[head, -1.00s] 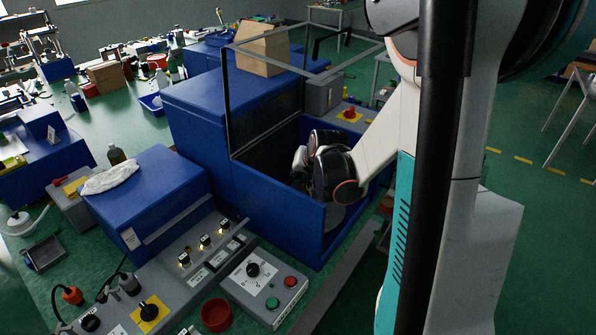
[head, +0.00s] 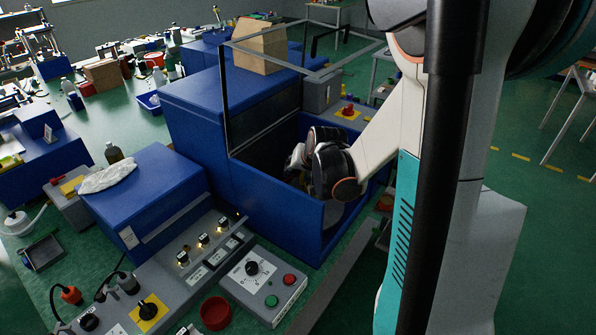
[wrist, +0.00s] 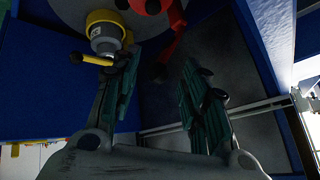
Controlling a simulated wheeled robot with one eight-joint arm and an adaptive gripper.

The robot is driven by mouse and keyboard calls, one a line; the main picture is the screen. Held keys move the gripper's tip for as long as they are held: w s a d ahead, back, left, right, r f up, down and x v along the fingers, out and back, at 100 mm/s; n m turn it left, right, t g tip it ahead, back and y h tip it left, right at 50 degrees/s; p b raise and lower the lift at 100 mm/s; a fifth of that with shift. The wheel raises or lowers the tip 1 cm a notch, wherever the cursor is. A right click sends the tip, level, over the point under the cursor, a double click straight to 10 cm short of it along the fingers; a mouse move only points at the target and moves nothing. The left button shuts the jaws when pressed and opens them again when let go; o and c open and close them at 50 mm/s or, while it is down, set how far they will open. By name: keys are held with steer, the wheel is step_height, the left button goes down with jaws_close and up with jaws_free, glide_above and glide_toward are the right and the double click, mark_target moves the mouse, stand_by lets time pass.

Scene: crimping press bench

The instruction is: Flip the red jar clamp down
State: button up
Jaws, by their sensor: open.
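In the wrist view a red clamp part (wrist: 175,27) shows at the top centre, its arm angling down to a dark end, in front of a round grey plate (wrist: 75,10). A yellow cylindrical fitting (wrist: 103,28) with a yellow handle sits left of it. My gripper (wrist: 158,78) is open, with nothing between its dark green ribbed fingers. The red part lies beyond the fingertips, above the gap between them; the left finger overlaps the yellow handle's end in the picture. In the head view my wrist is inside the blue press housing (head: 265,205) and hides the clamp.
Blue walls close in around my gripper, with a dark panel (wrist: 200,60) behind it. A raised guard frame (head: 225,100) stands over the housing's opening. A control box (head: 262,290) with red and green buttons and a red cup (head: 215,313) are in front.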

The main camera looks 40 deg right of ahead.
steer(key=v, duration=0.7)
steer(key=shift+f, duration=0.1)
